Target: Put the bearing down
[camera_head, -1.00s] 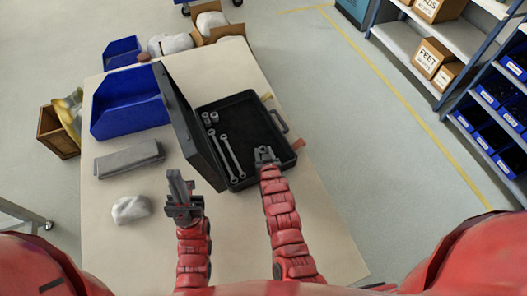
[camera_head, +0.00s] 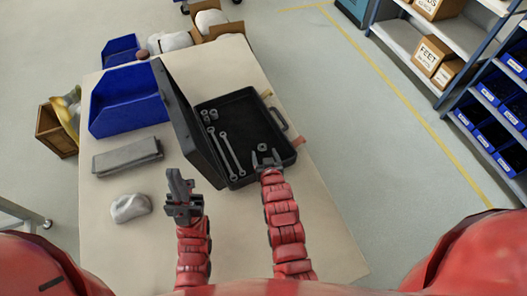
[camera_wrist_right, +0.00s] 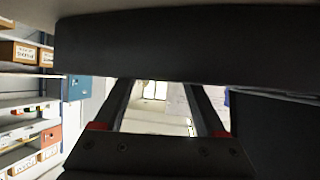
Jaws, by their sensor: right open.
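The bearing (camera_head: 262,147), a small grey ring, lies in the open black case (camera_head: 250,108), towards the case's near right part. My right gripper (camera_head: 267,158) is open just on the near side of the bearing, with its fingers spread and nothing between them. In the right wrist view its two fingers (camera_wrist_right: 165,108) stand apart, with a dark slab, probably the case's wall, across the top; the bearing does not show there. My left gripper (camera_head: 178,182) hangs over the table left of the case; whether its jaws are open is unclear.
The case also holds small rings (camera_head: 209,115) and two wrenches (camera_head: 231,152). Its raised lid (camera_head: 188,125) stands on the left. A blue bin (camera_head: 125,112), a grey block (camera_head: 128,158) and a white lump (camera_head: 130,207) are further left. The table's near right part (camera_head: 325,235) is clear.

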